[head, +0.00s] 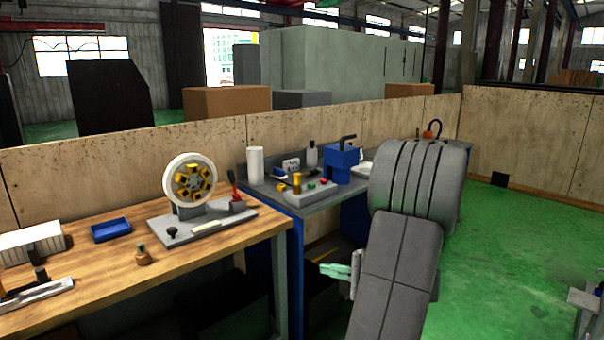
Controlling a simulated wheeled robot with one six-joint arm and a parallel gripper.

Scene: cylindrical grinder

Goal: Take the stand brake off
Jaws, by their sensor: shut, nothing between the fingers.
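The balancing stand (165,233) is a grey plate on the wooden bench. It carries a pale grinding wheel (173,170) with a dark hub and yellow pieces. My gripper (335,270) shows partly as pale green fingers beside my grey arm. It is shut and empty, right of the wooden bench and apart from the stand; my arm hides part of it.
The wooden bench (110,283) also holds a blue tray (110,230), a white ribbed block (32,243) and a small brown knobbed piece (142,255). A blue-grey bench (300,202) with a blue device (341,163) stands behind. The green floor (510,250) at right is mostly clear.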

